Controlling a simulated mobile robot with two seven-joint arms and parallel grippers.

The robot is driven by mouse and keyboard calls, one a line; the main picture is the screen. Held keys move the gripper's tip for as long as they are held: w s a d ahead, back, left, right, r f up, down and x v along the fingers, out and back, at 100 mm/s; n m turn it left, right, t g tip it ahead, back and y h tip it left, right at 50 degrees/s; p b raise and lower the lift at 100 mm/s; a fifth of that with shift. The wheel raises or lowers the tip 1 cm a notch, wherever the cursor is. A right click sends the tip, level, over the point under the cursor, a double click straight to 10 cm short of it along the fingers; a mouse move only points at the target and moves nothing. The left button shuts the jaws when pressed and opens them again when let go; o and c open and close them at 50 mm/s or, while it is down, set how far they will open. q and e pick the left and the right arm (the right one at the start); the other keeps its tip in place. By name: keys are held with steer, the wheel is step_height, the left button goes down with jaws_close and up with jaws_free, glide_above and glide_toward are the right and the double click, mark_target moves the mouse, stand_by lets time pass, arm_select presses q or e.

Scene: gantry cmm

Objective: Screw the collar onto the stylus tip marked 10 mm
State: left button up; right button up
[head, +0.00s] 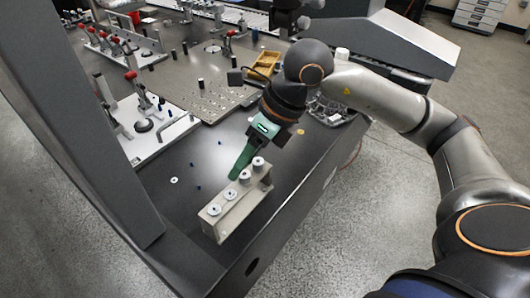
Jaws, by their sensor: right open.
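A beige rack (238,208) stands near the front edge of the dark table. Several pale round pieces with dark centres sit in a row along its top, among them a front one (214,210) and a back one (258,164). These may be the stylus tips; any size marks are too small to read. A small white ring (174,180) lies flat on the table left of the rack. I cannot tell whether it is the collar. My left gripper is out of view.
Small blue pieces (197,187) lie on the table. A grey gantry post (85,120) blocks the left side. The table around the ring is mostly clear.

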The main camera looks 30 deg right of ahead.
mark_target(245, 175)
steer(key=w+d+t+h, duration=0.1)
steer(key=d+h, duration=0.2)
steer(key=d, duration=0.2)
steer(key=shift+m, duration=0.4)
steer(key=x, duration=0.4)
steer(key=b+x, duration=0.1)
steer(key=x, duration=0.6)
steer(key=shift+w+a+f+b, duration=0.15)
steer(key=shift+w+f+b, duration=0.15)
steer(key=shift+w, duration=0.2)
steer(key=shift+r, duration=0.1)
jaws_close()
